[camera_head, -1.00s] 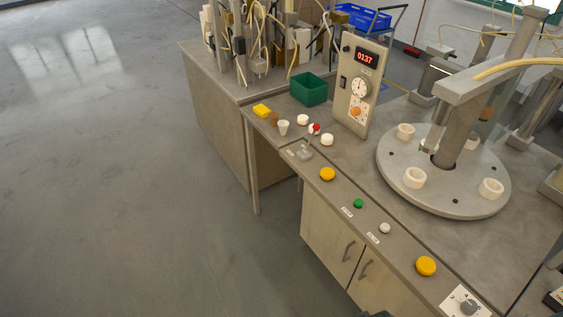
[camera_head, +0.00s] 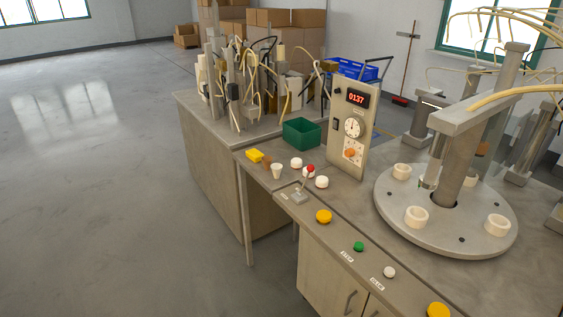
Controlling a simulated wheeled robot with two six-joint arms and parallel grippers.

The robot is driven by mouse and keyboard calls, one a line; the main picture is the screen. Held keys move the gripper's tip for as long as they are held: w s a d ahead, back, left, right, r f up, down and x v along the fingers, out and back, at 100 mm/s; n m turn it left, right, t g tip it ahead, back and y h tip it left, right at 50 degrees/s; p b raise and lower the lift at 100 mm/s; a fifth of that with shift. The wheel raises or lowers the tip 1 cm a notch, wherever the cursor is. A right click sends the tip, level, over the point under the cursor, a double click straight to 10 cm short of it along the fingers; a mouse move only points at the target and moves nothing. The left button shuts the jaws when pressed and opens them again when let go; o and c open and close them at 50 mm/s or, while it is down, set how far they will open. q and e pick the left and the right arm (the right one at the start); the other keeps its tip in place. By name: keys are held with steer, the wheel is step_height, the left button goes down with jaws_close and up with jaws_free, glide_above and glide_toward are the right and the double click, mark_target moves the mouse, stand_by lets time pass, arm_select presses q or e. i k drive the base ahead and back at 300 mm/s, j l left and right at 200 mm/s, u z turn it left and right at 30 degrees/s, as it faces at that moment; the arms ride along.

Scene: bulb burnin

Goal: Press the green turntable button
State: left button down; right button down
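The green button (camera_head: 358,246) is a small round cap on the front strip of the workbench, with a small white label beside it. It sits between a yellow button (camera_head: 323,216) and a white button (camera_head: 389,272). The grey turntable (camera_head: 390,222) is a round disc on the bench to the right, carrying several white ring-shaped holders (camera_head: 416,217) around a central column. Neither of my grippers shows in the head view.
A second yellow button (camera_head: 438,310) is at the bottom edge. A red-knobbed lever (camera_head: 310,168), white caps (camera_head: 322,182), a green bin (camera_head: 302,132) and a control panel (camera_head: 350,130) reading 0137 stand further back. Open floor (camera_head: 110,210) lies left.

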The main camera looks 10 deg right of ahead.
mark_target(359, 245)
steer(key=z, duration=1.15)
